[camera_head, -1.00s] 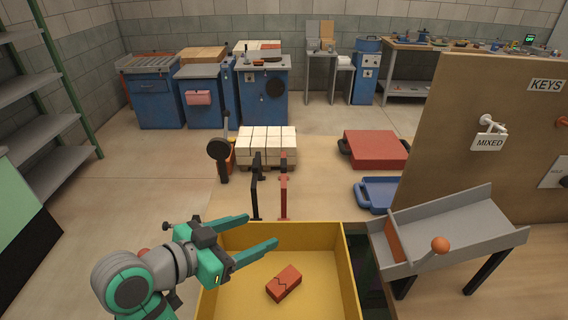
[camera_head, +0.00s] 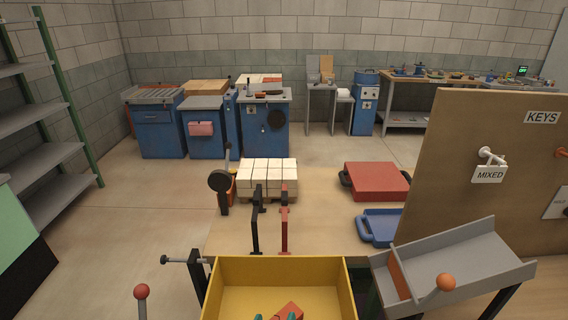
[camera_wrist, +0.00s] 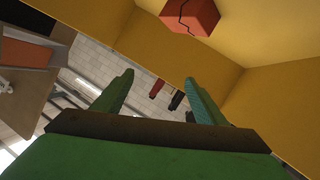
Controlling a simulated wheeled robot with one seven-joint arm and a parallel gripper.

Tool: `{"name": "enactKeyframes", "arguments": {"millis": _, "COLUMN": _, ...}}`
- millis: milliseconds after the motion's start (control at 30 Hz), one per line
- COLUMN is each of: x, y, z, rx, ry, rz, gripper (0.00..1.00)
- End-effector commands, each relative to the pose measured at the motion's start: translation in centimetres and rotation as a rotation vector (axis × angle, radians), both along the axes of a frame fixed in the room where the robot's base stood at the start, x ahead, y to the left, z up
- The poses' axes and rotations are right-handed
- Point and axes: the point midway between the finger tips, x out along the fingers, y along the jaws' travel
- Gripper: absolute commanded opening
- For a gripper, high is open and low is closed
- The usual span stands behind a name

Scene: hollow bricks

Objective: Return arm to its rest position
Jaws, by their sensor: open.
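My gripper (camera_wrist: 159,77) is open and empty in the wrist view, its two green fingers well apart. In the head view only teal fingertips (camera_head: 275,317) show at the bottom edge, in front of the brick; the rest of my arm is out of frame. The red-orange brick (camera_wrist: 190,14) has a dark zigzag crack line and lies in the yellow bin, apart from the fingers in the wrist view. In the head view the brick (camera_head: 290,308) is partly cut off by the frame edge. The yellow bin (camera_head: 280,268) stands at bottom centre.
A grey chute (camera_head: 465,258) with an orange-knobbed lever stands right of the bin, before a brown board (camera_head: 450,180). A clamp (camera_head: 190,265) and a red-knobbed lever (camera_head: 142,293) are at its left. Red (camera_head: 376,180) and blue trays lie behind. Floor at left is clear.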

Motion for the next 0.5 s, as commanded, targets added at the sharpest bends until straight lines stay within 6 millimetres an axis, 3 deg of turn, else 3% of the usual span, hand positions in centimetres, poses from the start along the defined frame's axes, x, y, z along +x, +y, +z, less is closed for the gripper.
{"name": "enactKeyframes", "arguments": {"millis": 33, "x": -1.1, "y": -0.3, "z": -1.5, "rx": -0.001, "ry": 0.015, "rz": 0.026, "gripper": 0.66}}
{"name": "enactKeyframes", "arguments": {"millis": 200, "x": -4.6, "y": -0.4, "z": -4.9, "rx": 0.020, "ry": 0.035, "rz": 0.125, "gripper": 0.66}}
{"name": "enactKeyframes", "arguments": {"millis": 500, "x": -12.4, "y": -0.5, "z": -8.6, "rx": 0.114, "ry": 0.040, "rz": 0.243, "gripper": 0.66}}
